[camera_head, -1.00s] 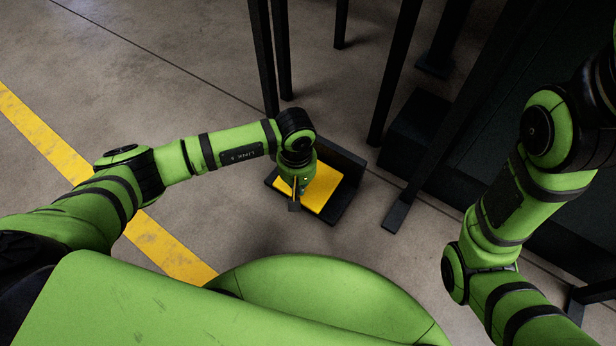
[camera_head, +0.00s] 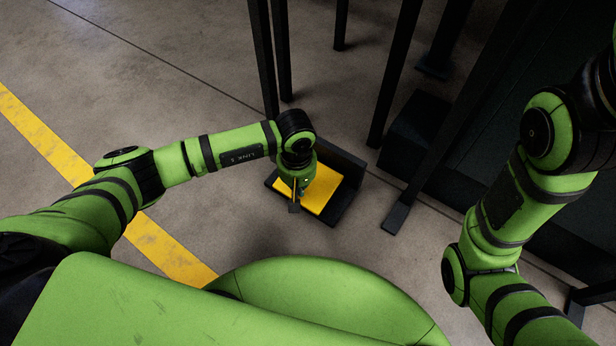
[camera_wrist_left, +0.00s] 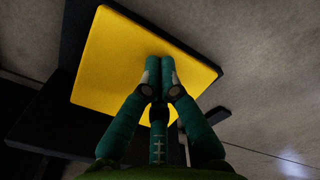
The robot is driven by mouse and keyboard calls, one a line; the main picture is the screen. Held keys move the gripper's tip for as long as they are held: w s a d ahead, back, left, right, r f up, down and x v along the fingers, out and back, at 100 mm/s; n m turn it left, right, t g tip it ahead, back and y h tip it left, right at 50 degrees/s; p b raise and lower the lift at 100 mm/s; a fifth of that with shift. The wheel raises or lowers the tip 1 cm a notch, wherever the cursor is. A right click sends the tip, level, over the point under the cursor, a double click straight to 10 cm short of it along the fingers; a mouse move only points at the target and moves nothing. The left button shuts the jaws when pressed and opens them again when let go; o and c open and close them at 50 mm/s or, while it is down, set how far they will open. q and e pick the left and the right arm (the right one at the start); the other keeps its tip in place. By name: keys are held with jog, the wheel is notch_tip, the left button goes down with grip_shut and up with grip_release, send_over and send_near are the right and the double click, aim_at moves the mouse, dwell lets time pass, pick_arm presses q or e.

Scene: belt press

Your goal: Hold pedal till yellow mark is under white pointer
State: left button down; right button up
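The yellow pedal (camera_head: 322,192) sits in a black frame (camera_head: 345,205) on the floor. My left gripper (camera_head: 296,200) points down over the left part of the pedal. In the left wrist view, the two fingers of my left gripper (camera_wrist_left: 160,66) are closed together, with nothing between them. Their tips lie over the yellow pedal plate (camera_wrist_left: 115,60) and seem to be at or very near its surface; I cannot tell whether they press it. My right arm shows at the right, but its gripper is out of view. The yellow mark and the white pointer are not in view.
Black machine legs (camera_head: 396,75) stand behind the pedal, and a dark box (camera_head: 415,130) lies to its right. A yellow floor line (camera_head: 165,250) runs along the left. The concrete floor left of the pedal is clear.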

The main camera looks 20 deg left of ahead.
pick_arm(q)
notch_tip(320, 180, up, 6)
jog(key=p, duration=0.5)
jog(key=shift+r, duration=0.1)
